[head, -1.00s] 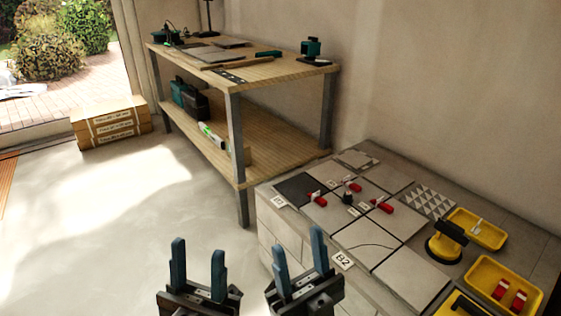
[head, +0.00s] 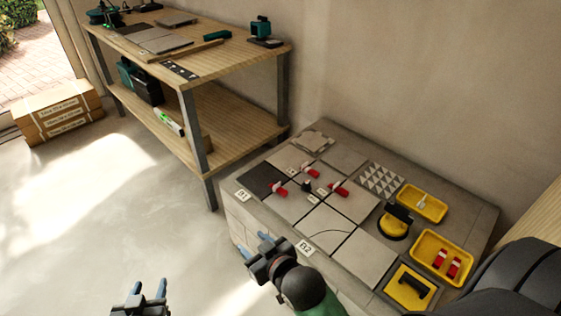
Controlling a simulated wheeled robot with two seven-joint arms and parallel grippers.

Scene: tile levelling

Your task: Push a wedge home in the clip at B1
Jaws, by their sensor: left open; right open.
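The B1 label (head: 242,196) is on the front left edge of the tiled block, beside a dark tile (head: 262,180). A red wedge (head: 280,188) lies at the joint by the dark tile; how deep it sits in its clip is too small to tell. Two more red wedges (head: 309,171) (head: 338,188) are at joints further back and right. Loose red wedges (head: 454,267) lie in a yellow tray (head: 419,257). My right gripper (head: 255,246) is open and empty by the block's front edge, near the B2 label (head: 305,247). My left gripper (head: 148,289) is open and empty, low over the floor.
A small dark upright piece (head: 306,186) stands among the tiles. A yellow and black suction lifter (head: 394,223), a small yellow tray (head: 409,211) and a yellow float (head: 409,290) lie on the right. A wooden workbench (head: 236,62) stands behind.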

